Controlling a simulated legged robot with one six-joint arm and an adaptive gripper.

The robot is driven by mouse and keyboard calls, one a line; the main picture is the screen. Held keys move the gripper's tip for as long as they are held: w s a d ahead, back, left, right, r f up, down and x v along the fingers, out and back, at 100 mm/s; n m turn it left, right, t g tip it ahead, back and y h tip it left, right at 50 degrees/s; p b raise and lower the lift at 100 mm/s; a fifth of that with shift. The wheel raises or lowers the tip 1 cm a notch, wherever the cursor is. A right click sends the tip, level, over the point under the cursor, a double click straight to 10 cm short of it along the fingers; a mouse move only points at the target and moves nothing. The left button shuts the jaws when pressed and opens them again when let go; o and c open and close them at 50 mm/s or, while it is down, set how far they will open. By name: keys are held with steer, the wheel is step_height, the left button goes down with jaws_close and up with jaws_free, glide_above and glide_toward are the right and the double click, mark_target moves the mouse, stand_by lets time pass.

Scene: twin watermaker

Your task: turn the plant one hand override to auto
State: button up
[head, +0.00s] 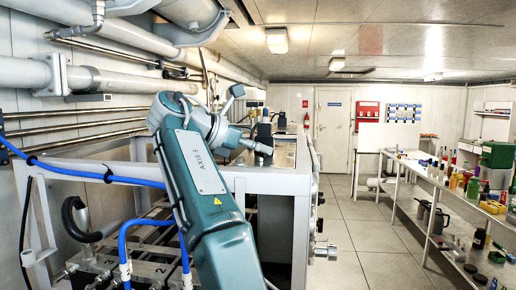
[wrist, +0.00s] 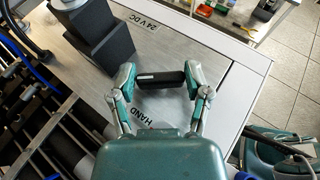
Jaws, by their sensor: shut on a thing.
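In the wrist view my gripper (wrist: 160,79) is shut on a black bar-shaped handle (wrist: 161,80), with one finger at each end of it. The handle lies over a pale panel top (wrist: 200,45). The word HAND (wrist: 143,108) is printed on the panel on the near side of the handle. No AUTO marking can be read, and the handle's base is hidden. In the head view my arm reaches over the white bench unit (head: 275,182), and my gripper is too small there to make out its fingers.
A dark grey block-shaped fixture (wrist: 100,40) stands on the panel to the left of my gripper, near a 24 V DC label (wrist: 171,27). Blue hoses (head: 85,172) and pipes are at the left. A shelf table (head: 440,185) with bottles is at the right, with free floor (head: 365,235) between.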

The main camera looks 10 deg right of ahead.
steer(key=shift+w+a+f, duration=0.1)
steer(key=shift+a+f, duration=0.05)
steer(key=shift+f, duration=0.15)
steer(key=o, duration=1.2)
steer(key=shift+c, duration=0.2)
steer(key=shift+a, duration=0.1)
steer(key=shift+r, duration=0.15)
steer(key=shift+r+t, duration=0.2)
steer(key=shift+t, duration=0.1)
steer(key=shift+d+f+n+t+y, duration=0.15)
steer(key=shift+n+t+y, duration=0.25)
steer(key=shift+n+t, duration=0.6)
